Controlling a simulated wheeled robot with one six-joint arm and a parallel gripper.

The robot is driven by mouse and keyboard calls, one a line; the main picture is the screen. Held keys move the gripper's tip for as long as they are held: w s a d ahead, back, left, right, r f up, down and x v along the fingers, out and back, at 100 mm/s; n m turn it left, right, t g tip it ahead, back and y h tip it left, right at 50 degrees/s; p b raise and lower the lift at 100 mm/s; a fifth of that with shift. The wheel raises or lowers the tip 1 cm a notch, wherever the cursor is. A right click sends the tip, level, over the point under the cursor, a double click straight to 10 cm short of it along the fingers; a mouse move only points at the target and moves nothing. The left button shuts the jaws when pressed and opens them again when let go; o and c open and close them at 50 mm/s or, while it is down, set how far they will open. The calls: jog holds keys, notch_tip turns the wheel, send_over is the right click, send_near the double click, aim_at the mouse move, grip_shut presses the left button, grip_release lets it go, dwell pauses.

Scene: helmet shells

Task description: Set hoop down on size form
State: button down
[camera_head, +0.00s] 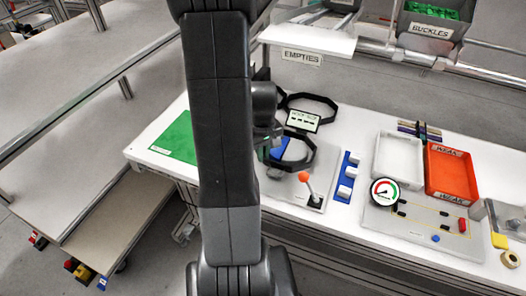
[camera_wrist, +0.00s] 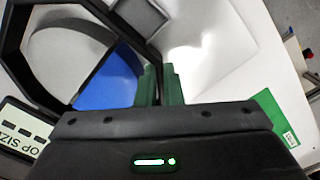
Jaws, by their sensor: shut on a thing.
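A black many-sided hoop (camera_head: 312,153) is held over the right part of the bench; it also shows in the wrist view (camera_wrist: 102,82). My gripper (camera_wrist: 160,72) has its green fingers shut on the hoop's rim. In the head view my arm hides most of the gripper. The size form (camera_wrist: 105,85), rounded with a grey part and a blue part, shows through the hoop's opening. Its blue part (camera_head: 279,148) also shows in the head view. I cannot tell whether the hoop touches the form or hangs above it.
A "hoop size" sign (camera_head: 303,120) stands behind, with another black hoop (camera_head: 322,98) around or behind it. An orange-knobbed lever (camera_head: 308,188) is close in front. To the right are a blue strip (camera_head: 347,178), a gauge (camera_head: 384,191) and trays. A green mat (camera_head: 178,138) lies left.

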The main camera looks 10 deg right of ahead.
jog(key=shift+f+b, duration=0.35)
jog(key=shift+f, duration=0.2)
dwell(0.4)
jog(key=c, duration=1.5)
grip_release()
jog(key=shift+a, duration=0.1)
jog(key=shift+w+r, duration=0.15)
jog(key=shift+r, duration=0.35)
notch_tip(320, 180, up, 13)
jog(key=shift+s+f, duration=0.15)
jog(key=shift+s, duration=0.05)
notch_tip(320, 180, down, 11)
jog(key=shift+f, duration=0.1)
